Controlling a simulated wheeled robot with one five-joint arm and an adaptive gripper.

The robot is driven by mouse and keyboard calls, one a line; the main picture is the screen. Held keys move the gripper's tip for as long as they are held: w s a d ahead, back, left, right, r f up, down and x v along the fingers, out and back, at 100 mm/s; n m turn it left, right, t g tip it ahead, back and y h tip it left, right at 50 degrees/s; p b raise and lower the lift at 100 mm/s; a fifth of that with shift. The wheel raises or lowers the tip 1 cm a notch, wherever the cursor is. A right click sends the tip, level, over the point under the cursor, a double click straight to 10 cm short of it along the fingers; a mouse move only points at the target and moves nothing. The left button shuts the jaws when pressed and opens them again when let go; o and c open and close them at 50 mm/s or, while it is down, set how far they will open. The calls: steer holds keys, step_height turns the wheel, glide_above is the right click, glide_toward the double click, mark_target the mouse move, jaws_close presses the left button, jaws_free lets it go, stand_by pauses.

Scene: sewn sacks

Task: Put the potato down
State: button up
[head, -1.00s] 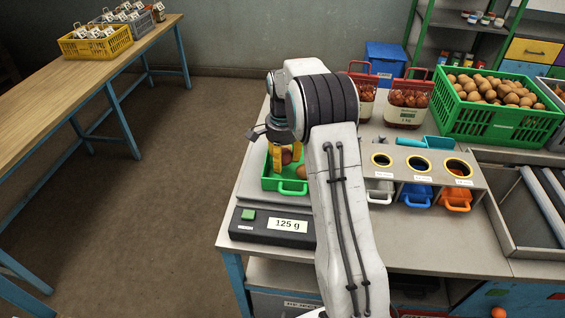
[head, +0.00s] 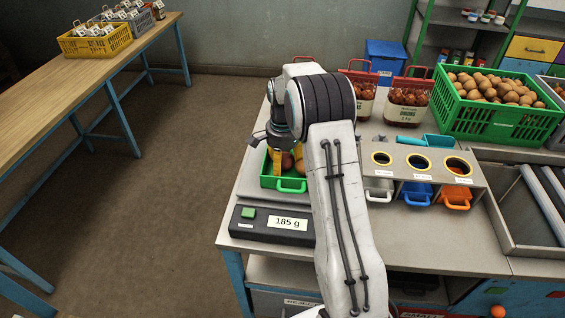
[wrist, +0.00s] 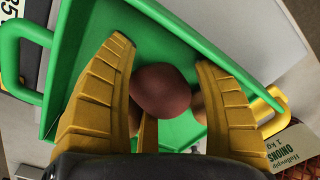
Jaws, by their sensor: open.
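The reddish-brown potato (wrist: 160,90) lies in the green tray (wrist: 203,27), between the yellow fingers of my gripper (wrist: 158,92) in the wrist view. In the head view my gripper (head: 285,158) reaches down into the green tray (head: 291,187), and the reddish potato (head: 288,161) shows small beside a finger. A lighter brown potato (head: 299,167) lies beside it, partly hidden by my arm. The tray sits on a scale (head: 262,226) whose display (head: 288,223) reads 185 g.
A green crate (head: 499,124) of potatoes stands at the right. A dispenser block (head: 425,160) with three round openings stands right of my arm. A wooden table (head: 60,88) with crates is at the left.

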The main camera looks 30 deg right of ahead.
mark_target(283, 157)
step_height(283, 157, up, 11)
steer(key=shift+s+r, duration=0.1)
steer(key=shift+s+a+r, duration=0.1)
steer(key=shift+r, duration=0.45)
steer(key=s+a+r+n+t, duration=0.1)
steer(key=s+a+r+n, duration=0.3)
steer(key=s, duration=0.3)
steer(key=s+a+r+n+t, duration=0.1)
steer(key=s+a+r+n, duration=0.25)
steer(key=s, duration=0.35)
steer(key=s+a+f+n+t, duration=0.1)
steer(key=s+a+f+n, duration=0.1)
steer(key=s, duration=0.6)
steer(key=s+a+f+n+t, duration=0.1)
steer(key=s+a+f+n, duration=0.1)
steer(key=s+n, duration=0.3)
steer(key=shift+s+f, duration=0.3)
steer(key=shift+s, duration=1.35)
stand_by(0.4)
